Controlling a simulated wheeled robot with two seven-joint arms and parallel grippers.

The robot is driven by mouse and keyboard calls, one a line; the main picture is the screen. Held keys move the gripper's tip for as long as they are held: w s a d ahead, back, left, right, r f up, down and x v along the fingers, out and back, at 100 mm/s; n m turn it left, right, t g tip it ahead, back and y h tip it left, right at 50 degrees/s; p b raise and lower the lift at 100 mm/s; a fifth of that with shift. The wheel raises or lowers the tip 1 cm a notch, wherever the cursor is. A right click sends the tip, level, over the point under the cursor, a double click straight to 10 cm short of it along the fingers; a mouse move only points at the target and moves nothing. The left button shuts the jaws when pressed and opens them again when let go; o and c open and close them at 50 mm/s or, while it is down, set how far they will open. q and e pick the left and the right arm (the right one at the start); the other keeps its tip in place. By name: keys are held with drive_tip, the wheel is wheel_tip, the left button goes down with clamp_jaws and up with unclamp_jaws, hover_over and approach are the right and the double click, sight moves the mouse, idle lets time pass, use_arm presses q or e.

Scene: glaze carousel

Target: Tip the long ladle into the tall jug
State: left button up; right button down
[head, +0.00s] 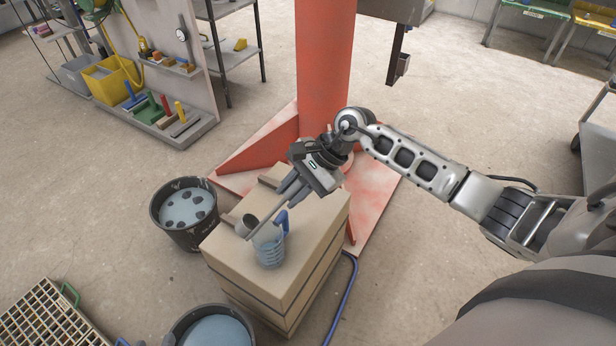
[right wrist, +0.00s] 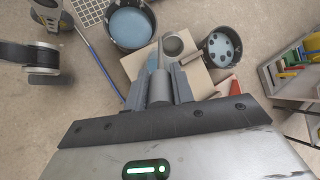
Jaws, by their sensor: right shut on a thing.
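My right gripper (head: 292,188) is shut on the handle of the long ladle (head: 266,217), above the top of a box-like stand. The handle slopes down and left across the tall jug's mouth, and the grey ladle bowl (right wrist: 173,45) is at its far end. The tall jug (head: 269,250) is clear, with a blue handle, and stands upright near the front edge of the stand. In the right wrist view the jug is mostly hidden behind the ladle and fingers. I cannot tell what the bowl holds or how far it is tilted. My left gripper is not in view.
The stand (head: 304,254) is tan. A dark bucket with spotted contents (head: 185,208) stands to its left, and another bucket (head: 216,330) stands at its front left. A red column (head: 322,70) rises behind. A slatted crate (head: 55,318) lies at lower left.

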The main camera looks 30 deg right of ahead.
drive_tip(key=w+a+r+g+h+p, duration=0.2)
drive_tip(key=a+r+h, duration=0.2)
drive_tip(key=a+h, duration=0.3)
drive_tip(key=shift+w+a+r+h, duration=0.2)
drive_tip(key=shift+w+a+h, duration=0.15)
drive_tip(key=shift+a, duration=1.25)
